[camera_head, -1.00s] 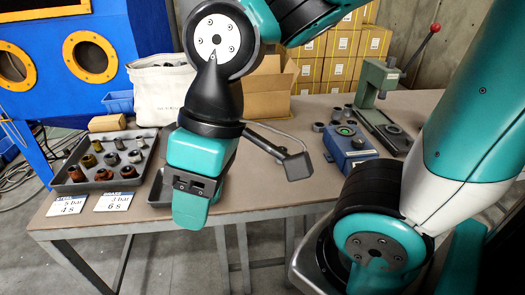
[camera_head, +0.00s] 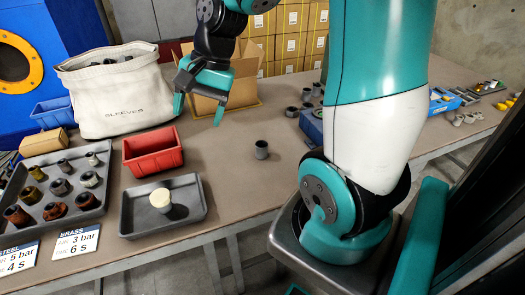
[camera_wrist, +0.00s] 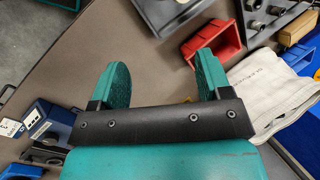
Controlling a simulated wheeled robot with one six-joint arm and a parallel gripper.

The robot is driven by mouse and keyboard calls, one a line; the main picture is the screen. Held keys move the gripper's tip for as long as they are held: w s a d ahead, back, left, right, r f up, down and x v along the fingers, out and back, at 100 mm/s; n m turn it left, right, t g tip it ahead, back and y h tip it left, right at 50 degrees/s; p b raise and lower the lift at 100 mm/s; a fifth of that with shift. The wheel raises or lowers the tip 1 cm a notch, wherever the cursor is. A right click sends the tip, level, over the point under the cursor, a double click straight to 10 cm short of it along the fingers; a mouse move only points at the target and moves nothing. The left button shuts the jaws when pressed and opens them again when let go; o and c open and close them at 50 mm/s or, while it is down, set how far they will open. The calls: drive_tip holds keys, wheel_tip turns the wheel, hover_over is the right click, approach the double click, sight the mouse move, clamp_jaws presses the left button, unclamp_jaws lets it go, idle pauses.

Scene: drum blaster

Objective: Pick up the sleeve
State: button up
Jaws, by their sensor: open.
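A small dark grey sleeve (camera_head: 261,149) stands upright and alone on the brown table in the head view. My gripper (camera_head: 200,112) is open and empty, pointing down above the table, behind and left of this sleeve. In the wrist view my gripper (camera_wrist: 162,82) shows its two teal fingers wide apart with nothing between them. I cannot make out the lone sleeve in the wrist view. Several metal and rust-coloured sleeves (camera_head: 60,187) stand in a grey tray (camera_head: 88,217) at the left. A white bag (camera_head: 120,100) is lettered "SLEEVES".
A red bin (camera_head: 153,151) stands beside a dark tray (camera_head: 130,228) holding a cream-topped piece (camera_head: 161,199). A cardboard box (camera_head: 243,92) is behind my gripper. A blue device (camera_head: 312,126) stands right of the lone sleeve. Bare table surrounds that sleeve.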

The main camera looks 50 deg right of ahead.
drive_tip(key=d+f+m+t, duration=0.1)
drive_tip(key=d+f+m, duration=0.3)
drive_tip(key=d+m, duration=0.8)
drive_tip(key=m+h, duration=0.1)
drive_tip(key=m, duration=0.5)
approach(262, 146)
drive_tip(key=shift+s+a+f+m+t+b, duration=0.1)
drive_tip(key=shift+a+f+m+t+b, duration=0.25)
drive_tip(key=shift+a+f, duration=0.8)
drive_tip(key=shift+x, duration=3.15)
drive_tip(key=shift+c, duration=0.5)
drive_tip(key=c, duration=1.1)
